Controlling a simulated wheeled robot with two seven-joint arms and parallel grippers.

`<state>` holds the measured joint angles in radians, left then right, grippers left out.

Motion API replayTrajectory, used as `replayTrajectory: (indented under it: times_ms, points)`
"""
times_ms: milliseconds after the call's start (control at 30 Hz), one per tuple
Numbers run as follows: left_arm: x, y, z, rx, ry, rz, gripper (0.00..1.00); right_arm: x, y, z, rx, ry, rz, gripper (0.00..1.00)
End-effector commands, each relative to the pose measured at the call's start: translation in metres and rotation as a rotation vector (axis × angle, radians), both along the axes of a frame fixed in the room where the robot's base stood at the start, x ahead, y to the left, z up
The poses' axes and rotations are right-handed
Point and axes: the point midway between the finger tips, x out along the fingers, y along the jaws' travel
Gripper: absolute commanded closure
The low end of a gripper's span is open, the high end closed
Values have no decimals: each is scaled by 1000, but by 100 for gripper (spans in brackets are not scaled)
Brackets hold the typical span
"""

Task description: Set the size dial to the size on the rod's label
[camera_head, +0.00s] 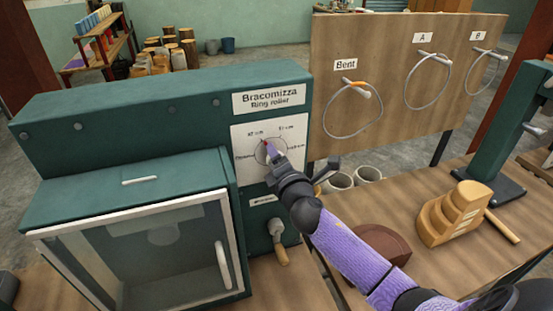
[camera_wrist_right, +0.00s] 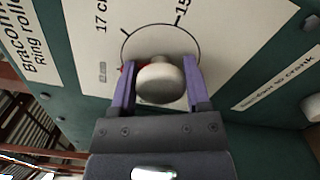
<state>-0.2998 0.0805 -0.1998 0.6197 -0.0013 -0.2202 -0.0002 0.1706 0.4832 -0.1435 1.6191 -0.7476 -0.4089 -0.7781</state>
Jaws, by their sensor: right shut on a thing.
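The size dial (camera_head: 270,152) is on the white panel of the green ring roller. Its pale round knob (camera_wrist_right: 160,82) shows in the wrist view, with a red pointer beside it. The pointer is toward the upper left of the dial in the head view; the size it marks is too small to read. In the wrist view "17 c" and "15" are partly legible. My right gripper (camera_wrist_right: 158,92) is shut on the knob, one purple finger on each side. I can make out no rod label. My left gripper is out of view.
The ring roller's glass-fronted box (camera_head: 140,250) and a crank handle (camera_head: 279,243) are below the panel. A wooden board (camera_head: 390,50) holds hoops under labels "Bent", "A" and a third. A stepped wooden block (camera_head: 452,213) stands on the table at right.

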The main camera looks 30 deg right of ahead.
Motion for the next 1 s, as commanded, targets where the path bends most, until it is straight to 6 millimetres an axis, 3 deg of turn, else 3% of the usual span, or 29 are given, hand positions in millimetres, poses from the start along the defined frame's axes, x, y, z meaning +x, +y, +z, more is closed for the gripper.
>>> replayTrajectory:
  times_ms: [600,1000]
  points:
    - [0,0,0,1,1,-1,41,0,0,-3,560,-133,-1,98]
    - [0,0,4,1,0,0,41,0,0,-4,826,-196,-2,98]
